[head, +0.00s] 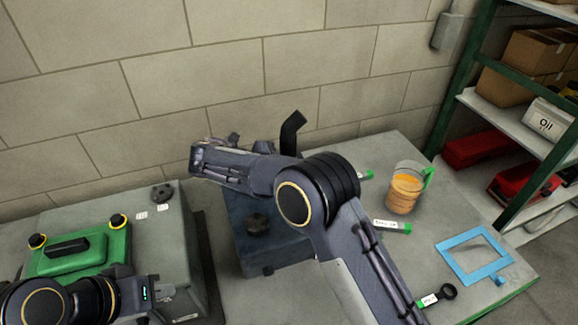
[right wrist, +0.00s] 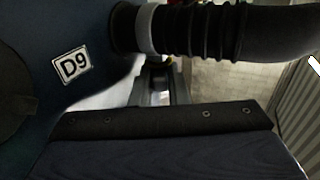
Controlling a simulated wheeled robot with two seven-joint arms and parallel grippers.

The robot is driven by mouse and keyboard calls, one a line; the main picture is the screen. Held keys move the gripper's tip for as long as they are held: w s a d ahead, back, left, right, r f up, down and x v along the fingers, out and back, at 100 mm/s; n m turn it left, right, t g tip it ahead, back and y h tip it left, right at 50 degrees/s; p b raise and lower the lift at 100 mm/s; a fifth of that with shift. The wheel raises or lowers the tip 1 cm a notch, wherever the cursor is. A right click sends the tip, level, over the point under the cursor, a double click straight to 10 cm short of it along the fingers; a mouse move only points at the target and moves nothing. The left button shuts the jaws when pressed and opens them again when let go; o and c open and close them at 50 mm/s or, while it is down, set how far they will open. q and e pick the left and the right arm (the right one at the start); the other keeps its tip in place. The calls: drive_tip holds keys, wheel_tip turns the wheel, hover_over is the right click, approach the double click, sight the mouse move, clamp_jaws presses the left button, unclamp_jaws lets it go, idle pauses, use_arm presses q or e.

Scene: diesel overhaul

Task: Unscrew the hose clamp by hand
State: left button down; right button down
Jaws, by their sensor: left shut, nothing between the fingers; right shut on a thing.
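The dark blue engine block (head: 250,205) stands mid-bench in the head view, with a black hose (head: 291,132) rising behind my right arm. In the right wrist view, the block (right wrist: 100,30) has a D9 plate, and the ribbed black hose (right wrist: 215,32) leaves it to the right. The hose clamp (right wrist: 147,28) is a pale grey band around the hose near the block. My right gripper (right wrist: 162,84) is shut just below the band, on the clamp's lower part; the exact contact is dark and unclear. My left gripper (head: 163,292) is shut and empty at lower left.
A green-topped grey machine (head: 165,235) stands at left. A shelf (head: 500,125) stands at far right.

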idle(0.3)
drive_tip(key=c, duration=1.4)
unclamp_jaws()
drive_tip(key=shift+f, duration=0.1)
drive_tip(key=shift+c, duration=0.2)
